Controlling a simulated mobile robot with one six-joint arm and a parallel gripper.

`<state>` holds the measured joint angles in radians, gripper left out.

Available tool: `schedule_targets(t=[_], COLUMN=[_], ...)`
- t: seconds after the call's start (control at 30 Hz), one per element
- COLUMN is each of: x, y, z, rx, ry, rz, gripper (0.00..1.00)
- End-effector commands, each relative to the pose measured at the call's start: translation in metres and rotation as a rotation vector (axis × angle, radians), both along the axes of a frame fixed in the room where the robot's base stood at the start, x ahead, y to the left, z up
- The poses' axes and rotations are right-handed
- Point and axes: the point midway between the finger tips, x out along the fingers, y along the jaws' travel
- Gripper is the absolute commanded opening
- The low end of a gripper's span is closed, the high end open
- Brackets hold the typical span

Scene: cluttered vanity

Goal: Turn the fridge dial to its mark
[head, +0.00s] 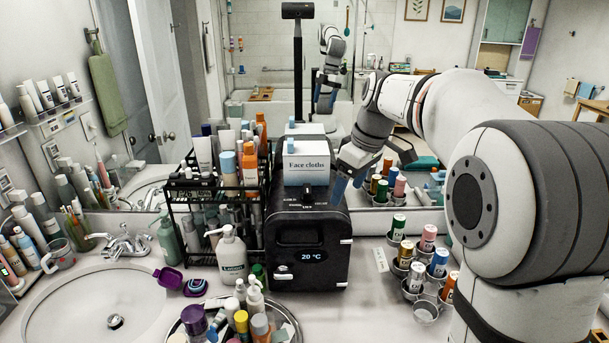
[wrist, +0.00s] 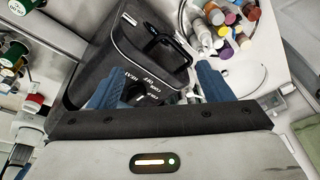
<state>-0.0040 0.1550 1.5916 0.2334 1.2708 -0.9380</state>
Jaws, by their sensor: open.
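The black mini fridge (head: 306,245) stands in the middle of the counter, its display reading 20 °C. In the wrist view the fridge (wrist: 100,60) shows its top edge, a black handle (wrist: 165,42) and white HEAT, OFF and COOL lettering. The dark dial (wrist: 148,98) lies by this lettering, partly hidden by my gripper; its pointer is too small to read. My gripper (wrist: 161,68) is open and empty, its blue fingers on either side of the dial area. In the head view my gripper (head: 349,184) is at the fridge's top right. I cannot tell whether it touches anything.
A white Face cloths box (head: 306,170) stands on the fridge top, behind the lettering. A black rack (head: 215,190) of bottles is close on the left. A holder with several capped jars (head: 420,270) stands right. A round tray (head: 290,322) of bottles is in front.

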Motion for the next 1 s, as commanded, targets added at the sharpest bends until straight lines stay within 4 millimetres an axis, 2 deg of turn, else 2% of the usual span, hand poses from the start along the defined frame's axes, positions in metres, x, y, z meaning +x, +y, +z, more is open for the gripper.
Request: schedule_targets(t=[0.03, 0.2, 0.3, 0.4, 0.5, 0.67, 1.0], x=[0.026, 0.09, 0.117, 0.135, 0.145, 0.15, 0.149], y=[0.007, 0.027, 0.037, 0.044, 0.048, 0.053, 0.072], z=[0.002, -0.001, -0.007, -0.013, -0.017, -0.026, -0.072], rx=[0.011, 0.056, 0.081, 0.101, 0.112, 0.12, 0.119], ry=[0.001, -0.023, -0.044, -0.063, -0.077, -0.084, -0.083], rz=[0.08, 0.355, 0.488, 0.587, 0.65, 0.685, 0.683], gripper=[0.73, 0.73, 0.73, 0.73, 0.73, 0.73, 0.73])
